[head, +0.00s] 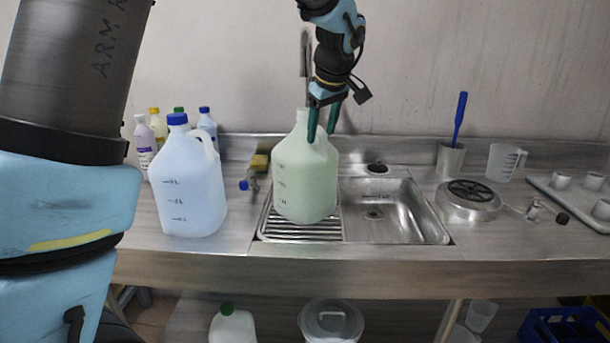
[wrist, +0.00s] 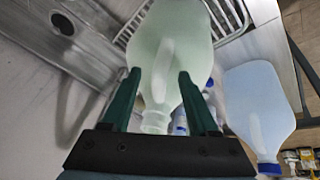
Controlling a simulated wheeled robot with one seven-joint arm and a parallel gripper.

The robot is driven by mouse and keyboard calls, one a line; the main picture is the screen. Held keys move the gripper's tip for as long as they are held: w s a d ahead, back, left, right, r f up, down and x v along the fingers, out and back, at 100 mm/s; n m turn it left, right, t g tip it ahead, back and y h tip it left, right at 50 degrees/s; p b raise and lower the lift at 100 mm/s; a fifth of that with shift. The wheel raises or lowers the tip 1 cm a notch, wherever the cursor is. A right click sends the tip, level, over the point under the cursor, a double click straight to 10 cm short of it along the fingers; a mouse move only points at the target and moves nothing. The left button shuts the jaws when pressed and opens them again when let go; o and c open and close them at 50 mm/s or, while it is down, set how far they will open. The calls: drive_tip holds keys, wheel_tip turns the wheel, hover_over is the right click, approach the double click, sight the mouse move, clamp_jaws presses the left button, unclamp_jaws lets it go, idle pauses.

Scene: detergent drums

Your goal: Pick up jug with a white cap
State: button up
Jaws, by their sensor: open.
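A translucent pale green jug (head: 300,185) with a pale top stands upright on the ribbed drainer left of the sink basin. My gripper (head: 322,135) is open and points down at the jug's upper right side, with its fingertips at shoulder height. In the wrist view, the two green fingers (wrist: 158,74) lie either side of the jug's (wrist: 172,40) handle and neck area. I cannot tell whether they touch it. The pale neck end (wrist: 155,122) shows between the fingers; its cap is hard to make out against the jug.
A bluish jug with a blue cap (head: 188,185) stands close on the left, with several small bottles (head: 158,128) behind. The sink basin (head: 400,215) to the right is empty. A round metal burner (head: 472,200) lies beyond it.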

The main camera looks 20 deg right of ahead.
drive_tip(key=shift+c, duration=0.2)
clamp_jaws()
idle(1.1)
